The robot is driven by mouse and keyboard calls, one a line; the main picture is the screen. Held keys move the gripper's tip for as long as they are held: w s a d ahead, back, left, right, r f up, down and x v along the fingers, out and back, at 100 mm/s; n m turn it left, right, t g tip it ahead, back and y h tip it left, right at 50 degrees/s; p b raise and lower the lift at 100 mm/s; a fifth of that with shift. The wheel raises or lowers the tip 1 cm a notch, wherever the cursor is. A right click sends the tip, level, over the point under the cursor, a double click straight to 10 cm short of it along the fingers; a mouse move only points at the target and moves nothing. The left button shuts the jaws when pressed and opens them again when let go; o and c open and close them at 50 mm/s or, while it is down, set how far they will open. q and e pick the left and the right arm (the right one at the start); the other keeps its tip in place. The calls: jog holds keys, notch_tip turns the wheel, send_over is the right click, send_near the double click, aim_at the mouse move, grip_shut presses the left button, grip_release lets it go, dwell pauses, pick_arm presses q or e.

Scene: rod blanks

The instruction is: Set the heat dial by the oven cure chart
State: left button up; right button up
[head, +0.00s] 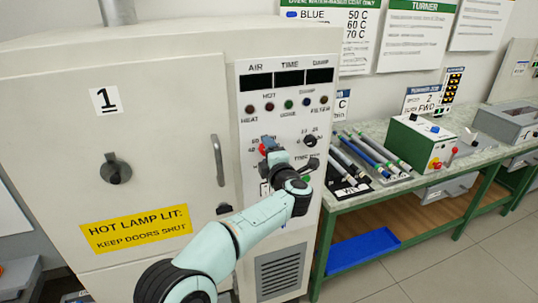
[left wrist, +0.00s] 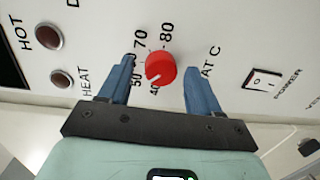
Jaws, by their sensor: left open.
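The red heat dial (left wrist: 160,68) sits on the oven's white panel, with numbers from 40 to 80 around it. Its white mark points to the lower left, near the 40. My left gripper (left wrist: 158,60) is open, with one blue finger on each side of the dial; I cannot tell whether they touch it. In the head view the gripper (head: 272,152) is at the panel and partly covers the red dial (head: 263,146). The cure chart (head: 330,35) on the wall reads BLUE 50 C, with 60 C and 70 C below; the oven hides those rows' names. My right gripper is out of view.
The panel has dark displays (head: 289,77), several lamps, a black knob (head: 310,141) and a white rocker switch (left wrist: 262,79). The oven door (head: 140,150) is shut. A bench (head: 400,190) on the right holds rods and a green box (head: 415,140).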

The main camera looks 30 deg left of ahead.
pick_arm(q)
jog(key=b+v, duration=0.2)
jog(key=v, duration=1.1)
jog(key=shift+s, duration=0.15)
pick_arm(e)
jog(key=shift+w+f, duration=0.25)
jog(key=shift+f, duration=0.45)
pick_arm(q)
jog(key=shift+d, duration=0.1)
